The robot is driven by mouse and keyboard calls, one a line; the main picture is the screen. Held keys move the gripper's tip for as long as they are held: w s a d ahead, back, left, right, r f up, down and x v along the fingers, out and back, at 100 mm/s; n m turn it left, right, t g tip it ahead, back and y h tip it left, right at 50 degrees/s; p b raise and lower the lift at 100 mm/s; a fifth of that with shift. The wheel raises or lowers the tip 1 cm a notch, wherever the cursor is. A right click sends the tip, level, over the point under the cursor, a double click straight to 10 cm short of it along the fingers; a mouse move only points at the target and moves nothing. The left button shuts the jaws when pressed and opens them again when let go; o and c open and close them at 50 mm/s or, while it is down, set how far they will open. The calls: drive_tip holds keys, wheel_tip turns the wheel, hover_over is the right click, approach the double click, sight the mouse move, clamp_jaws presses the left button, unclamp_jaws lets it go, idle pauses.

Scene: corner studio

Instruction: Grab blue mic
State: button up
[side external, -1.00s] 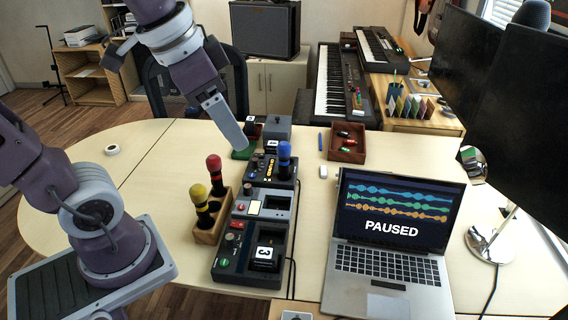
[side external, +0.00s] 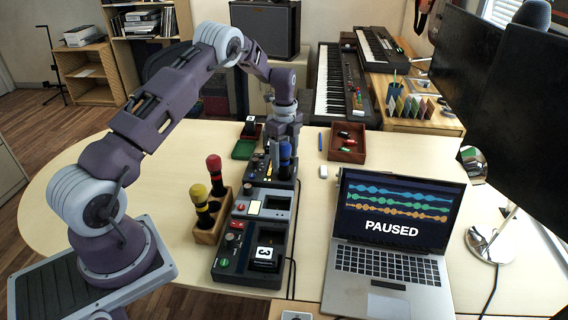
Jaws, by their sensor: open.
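The blue mic (side external: 285,153) stands upright at the right side of the rear black device (side external: 256,178) on the table. My gripper (side external: 284,140) points down at the blue mic's head, with its fingers at or just above it. The gripper is open. The fingers partly cover the mic's top, and I cannot tell whether they touch it.
A wooden holder (side external: 207,229) to the left holds a red mic (side external: 214,164) and a yellow mic (side external: 198,194). A laptop (side external: 390,235) stands at the right. A brown tray (side external: 347,148) lies behind. The table's left part is clear.

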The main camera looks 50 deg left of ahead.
drive_tip(key=shift+f, duration=0.9)
clamp_jaws()
